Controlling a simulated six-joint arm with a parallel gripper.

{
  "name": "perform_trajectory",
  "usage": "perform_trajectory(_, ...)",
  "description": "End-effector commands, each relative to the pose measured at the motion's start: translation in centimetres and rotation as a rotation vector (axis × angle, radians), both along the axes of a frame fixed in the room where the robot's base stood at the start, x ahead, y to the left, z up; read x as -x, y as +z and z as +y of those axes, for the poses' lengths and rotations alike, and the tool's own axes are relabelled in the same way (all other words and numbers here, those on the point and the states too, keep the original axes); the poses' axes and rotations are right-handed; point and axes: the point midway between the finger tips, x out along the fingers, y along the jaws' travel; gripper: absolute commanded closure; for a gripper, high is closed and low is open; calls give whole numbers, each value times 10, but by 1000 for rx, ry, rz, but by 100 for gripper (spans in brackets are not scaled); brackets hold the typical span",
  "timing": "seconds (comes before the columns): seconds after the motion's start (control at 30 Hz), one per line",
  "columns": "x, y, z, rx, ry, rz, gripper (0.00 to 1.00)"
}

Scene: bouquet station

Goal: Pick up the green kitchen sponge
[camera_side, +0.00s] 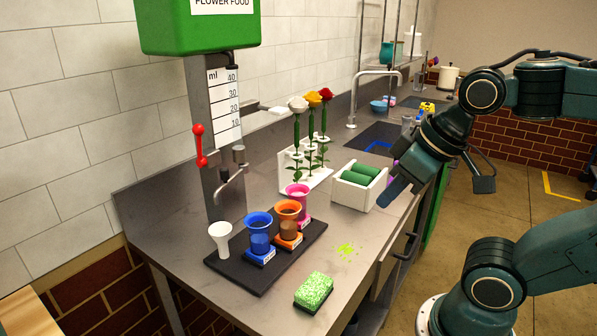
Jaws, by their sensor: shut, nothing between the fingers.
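The green kitchen sponge (314,291) lies on the grey counter near its front edge, with a speckled light green top and darker sides. My gripper (388,198) is at the right, above the counter's edge and beside a white box. It is shut and empty, pointing down to the left. It is well apart from the sponge, up and to the right of it in the picture. Nothing hides the sponge.
A black tray (222,266) with blue, orange and pink vases stands left of the sponge. The white box (349,196) holds green rolls. Three roses (312,105) stand behind. A green splatter (346,250) marks otherwise clear counter between sponge and box.

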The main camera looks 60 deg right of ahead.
Motion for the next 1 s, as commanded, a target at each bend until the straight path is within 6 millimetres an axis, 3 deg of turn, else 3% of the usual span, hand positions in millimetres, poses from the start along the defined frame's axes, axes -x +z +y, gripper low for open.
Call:
perform_trajectory(0.27,0,0,0,0,0,0,100)
perform_trajectory(0.63,0,0,0,0,0,0,29)
perform_trajectory(1.0,-1,0,0,-7,-11,4,29)
